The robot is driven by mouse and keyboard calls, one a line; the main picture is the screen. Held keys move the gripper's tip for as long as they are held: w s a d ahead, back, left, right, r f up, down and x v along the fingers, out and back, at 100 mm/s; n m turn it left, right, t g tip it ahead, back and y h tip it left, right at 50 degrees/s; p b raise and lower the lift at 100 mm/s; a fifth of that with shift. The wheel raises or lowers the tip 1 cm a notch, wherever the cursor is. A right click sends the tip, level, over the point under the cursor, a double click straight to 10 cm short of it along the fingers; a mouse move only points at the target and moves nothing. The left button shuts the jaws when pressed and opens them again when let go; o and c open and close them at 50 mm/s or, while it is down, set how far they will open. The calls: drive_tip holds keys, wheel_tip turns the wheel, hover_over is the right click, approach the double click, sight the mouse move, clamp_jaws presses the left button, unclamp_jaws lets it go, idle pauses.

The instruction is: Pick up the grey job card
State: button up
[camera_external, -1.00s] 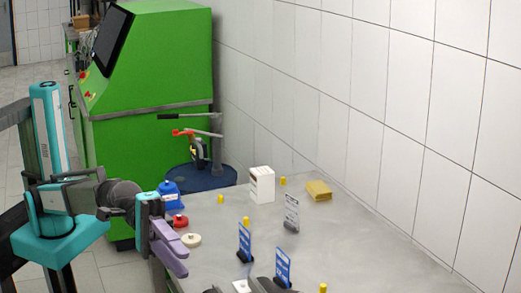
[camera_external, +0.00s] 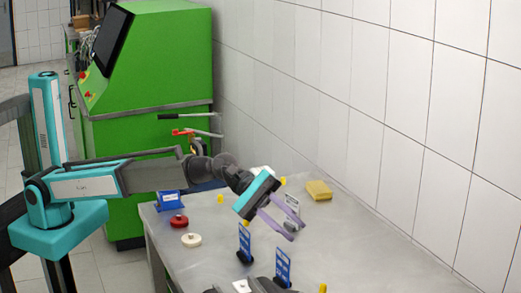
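The grey job card (camera_external: 292,202) stands upright in its dark base toward the back middle of the steel table. My gripper (camera_external: 296,231) is at the card, its two purple fingers pointing down and to the right, with a gap between them. The fingers overlap the lower part of the card in this view and hide its base. I cannot tell whether the card is between the fingers or behind them.
Two blue cards (camera_external: 245,243) and (camera_external: 283,267) stand in front of the grey one. A yellow block (camera_external: 318,190) lies behind it. Red (camera_external: 179,221) and cream (camera_external: 191,240) round parts lie left. The white box is mostly hidden behind my gripper. The table's right side is clear.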

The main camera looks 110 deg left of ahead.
drive_tip(key=s+a+f+n+p, duration=0.1)
drive_tip(key=s+a+f+n, duration=0.1)
drive_tip(key=a, duration=0.7)
drive_tip(key=s+a+f+n+p, duration=0.1)
drive_tip(key=s+a+n, duration=0.1)
drive_tip(key=a, duration=0.7)
drive_tip(key=s+a+f+n+p, duration=0.1)
drive_tip(key=s+a+f+n, duration=0.15)
drive_tip(key=a, duration=0.75)
drive_tip(key=s+a+f+n+g+h+p, duration=0.1)
drive_tip(key=s+a+p, duration=0.3)
drive_tip(key=s+a, duration=0.6)
drive_tip(key=shift+f+n+g+p, duration=0.35)
drive_tip(key=shift+f+g+p, duration=0.05)
drive_tip(key=shift+f, duration=0.25)
drive_tip(key=p, duration=0.2)
hover_over(290, 222)
drive_tip(key=s+a, duration=0.1)
wheel_tip(290, 222, down, 3)
drive_tip(key=shift+a+r, duration=0.1)
drive_tip(key=shift+a, duration=0.05)
drive_tip(key=shift+w+d+f, duration=0.2)
drive_tip(key=shift+w+d, duration=0.05)
drive_tip(key=shift+w, duration=0.1)
